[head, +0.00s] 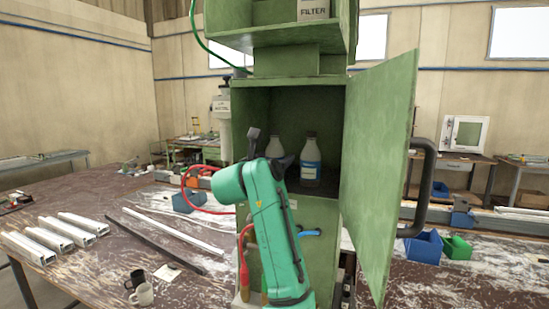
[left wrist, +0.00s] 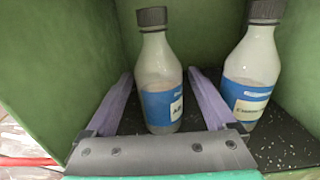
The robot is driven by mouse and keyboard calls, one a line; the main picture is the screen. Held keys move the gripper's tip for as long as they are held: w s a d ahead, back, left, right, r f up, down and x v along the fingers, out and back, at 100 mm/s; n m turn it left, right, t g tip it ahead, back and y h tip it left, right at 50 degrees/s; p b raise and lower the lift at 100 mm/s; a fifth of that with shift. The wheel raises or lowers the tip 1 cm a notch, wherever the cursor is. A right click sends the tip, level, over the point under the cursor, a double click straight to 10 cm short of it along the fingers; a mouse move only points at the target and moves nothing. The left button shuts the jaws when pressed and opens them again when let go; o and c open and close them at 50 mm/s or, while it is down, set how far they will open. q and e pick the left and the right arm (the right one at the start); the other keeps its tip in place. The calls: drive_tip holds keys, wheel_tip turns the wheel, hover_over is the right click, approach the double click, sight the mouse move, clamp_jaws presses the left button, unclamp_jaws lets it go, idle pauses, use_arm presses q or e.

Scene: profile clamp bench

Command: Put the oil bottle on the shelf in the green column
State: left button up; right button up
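The green column (head: 288,97) has an open compartment with a dark speckled floor (left wrist: 285,140). Two white bottles with grey caps and blue labels stand upright in it: a left bottle (head: 276,145) and a right bottle (head: 311,160). My left gripper (head: 269,150) reaches into the compartment. In the left wrist view its open fingers (left wrist: 160,78) lie on either side of the left bottle (left wrist: 160,85), with gaps visible. The right bottle (left wrist: 250,75) stands outside the right finger. My right gripper is not in view.
The green door (head: 375,170) with a dark handle (head: 424,185) stands open on the right. A shelf above holds a box marked FILTER (head: 313,9). On the bench are aluminium profiles (head: 50,240), mugs (head: 142,293), and blue (head: 423,247) and green bins (head: 457,247).

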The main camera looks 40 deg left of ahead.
use_arm(q)
drive_tip(key=shift+r, duration=0.35)
drive_tip(key=s+b, duration=0.1)
drive_tip(key=s, duration=0.1)
drive_tip(key=s+d+f+b, duration=0.1)
drive_tip(key=shift+b, duration=0.35)
drive_tip(key=b+v, duration=0.3)
drive_tip(key=v, duration=0.6)
drive_tip(key=shift+r+b, duration=0.35)
drive_tip(key=shift+w, duration=0.15)
